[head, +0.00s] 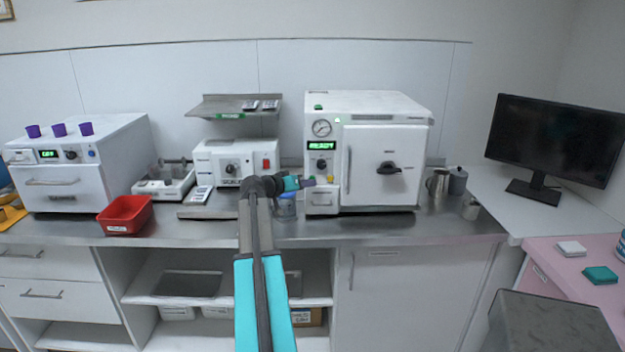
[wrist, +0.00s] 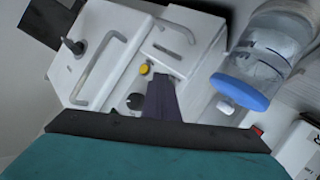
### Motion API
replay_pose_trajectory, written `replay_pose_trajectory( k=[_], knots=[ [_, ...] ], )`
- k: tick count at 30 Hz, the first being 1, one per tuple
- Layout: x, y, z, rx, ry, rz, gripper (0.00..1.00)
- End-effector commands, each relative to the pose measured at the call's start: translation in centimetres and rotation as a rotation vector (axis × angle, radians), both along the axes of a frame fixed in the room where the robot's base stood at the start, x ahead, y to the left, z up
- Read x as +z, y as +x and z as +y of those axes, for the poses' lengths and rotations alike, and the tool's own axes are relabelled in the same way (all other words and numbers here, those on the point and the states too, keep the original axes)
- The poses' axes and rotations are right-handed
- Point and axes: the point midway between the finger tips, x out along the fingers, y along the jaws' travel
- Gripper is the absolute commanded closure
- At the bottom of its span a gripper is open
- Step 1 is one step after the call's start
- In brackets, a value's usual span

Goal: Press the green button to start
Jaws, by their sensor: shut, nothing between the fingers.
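The white steriliser (head: 383,150) stands on the counter with its door shut and a green READY display (head: 321,145). A round gauge sits above the display, and a dark knob (head: 321,164) sits below it. The wrist view shows the steriliser's front (wrist: 105,50) rotated, with a yellow button (wrist: 145,69) and a black knob (wrist: 134,101). My gripper (head: 306,182) is shut and empty, close before the lower left of the steriliser's panel. Its purple fingers (wrist: 162,98) cover part of the panel in the wrist view. I cannot make out a green button; it may be hidden behind the fingers.
A clear jar with a blue lid (wrist: 238,92) is close beside my fingers. A small white device (head: 236,160) with a red switch stands left of the steriliser. Metal cups (head: 437,184) stand to its right. A red bin (head: 125,214) sits farther left.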

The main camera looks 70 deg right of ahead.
Motion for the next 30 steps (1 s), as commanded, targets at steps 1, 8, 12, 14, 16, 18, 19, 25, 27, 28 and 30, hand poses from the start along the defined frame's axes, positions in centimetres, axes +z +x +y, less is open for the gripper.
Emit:
replay_pose_trajectory(
  k=[1, 8, 12, 14, 16, 18, 19, 25, 27, 28, 30],
  knots=[
    [0.00, -0.01, -0.01, 0.000, 0.000, 0.000, 1.00],
    [0.01, -0.02, 0.00, 0.000, 0.000, 0.000, 1.00],
    [-0.01, -0.03, -0.01, 0.000, 0.000, 0.000, 1.00],
    [0.00, -0.02, -0.01, 0.000, 0.000, 0.000, 1.00],
    [0.00, -0.04, -0.02, 0.000, 0.000, 0.000, 1.00],
    [-0.02, -0.03, -0.05, 0.000, 0.000, 0.000, 1.00],
    [-0.04, -0.04, -0.08, 0.000, 0.000, 0.000, 1.00],
    [-0.09, -0.01, -0.54, -0.001, 0.000, 0.000, 1.00],
    [-0.07, -0.02, -0.69, -0.001, 0.000, 0.000, 1.00],
    [-0.05, -0.02, -0.74, -0.001, 0.000, 0.000, 1.00],
    [-0.01, -0.02, -0.81, -0.001, 0.000, 0.000, 1.00]
  ],
)
